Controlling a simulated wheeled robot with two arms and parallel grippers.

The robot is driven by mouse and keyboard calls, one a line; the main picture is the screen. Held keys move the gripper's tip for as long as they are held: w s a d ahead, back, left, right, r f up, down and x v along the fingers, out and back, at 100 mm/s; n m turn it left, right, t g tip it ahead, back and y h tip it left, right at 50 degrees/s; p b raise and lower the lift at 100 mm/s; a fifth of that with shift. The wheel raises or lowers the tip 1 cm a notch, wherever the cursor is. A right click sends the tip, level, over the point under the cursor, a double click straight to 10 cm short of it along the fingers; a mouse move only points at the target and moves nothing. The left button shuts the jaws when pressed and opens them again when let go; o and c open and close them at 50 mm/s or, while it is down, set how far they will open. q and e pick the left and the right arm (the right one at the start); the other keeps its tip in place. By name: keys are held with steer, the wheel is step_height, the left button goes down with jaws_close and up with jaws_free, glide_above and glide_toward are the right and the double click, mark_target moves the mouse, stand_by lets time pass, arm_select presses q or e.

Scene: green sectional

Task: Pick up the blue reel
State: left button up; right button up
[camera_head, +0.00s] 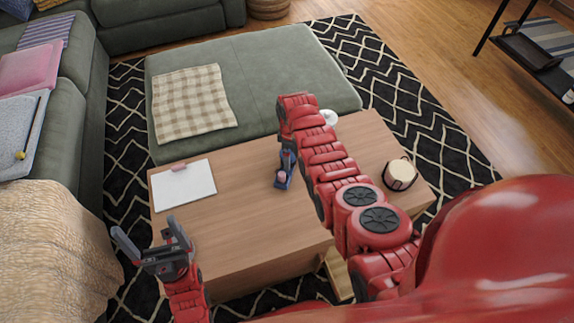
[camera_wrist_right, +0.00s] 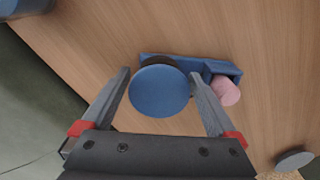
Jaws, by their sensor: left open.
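The blue reel (camera_wrist_right: 158,90) shows as a round blue disc in the right wrist view, between the two fingers of my right gripper (camera_wrist_right: 159,76). The fingers lie close at its left and right sides; I cannot tell whether they touch it. Just behind it on the table is a blue holder (camera_wrist_right: 222,68) with a pink cylinder (camera_wrist_right: 226,90). In the head view this blue and pink item (camera_head: 283,178) is near the table's middle. My right arm hides the reel and right fingers there. My left gripper (camera_head: 143,229) is open and empty at the table's front left.
The wooden table (camera_head: 235,235) also carries a white clipboard (camera_head: 184,185) at left, a mug-like cup (camera_head: 400,174) at right and a white round thing (camera_head: 329,117) at the back. A green ottoman (camera_head: 270,75) stands behind it. The table's front left is bare.

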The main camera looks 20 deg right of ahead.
steer(key=c, duration=1.1)
steer(key=shift+c, duration=0.2)
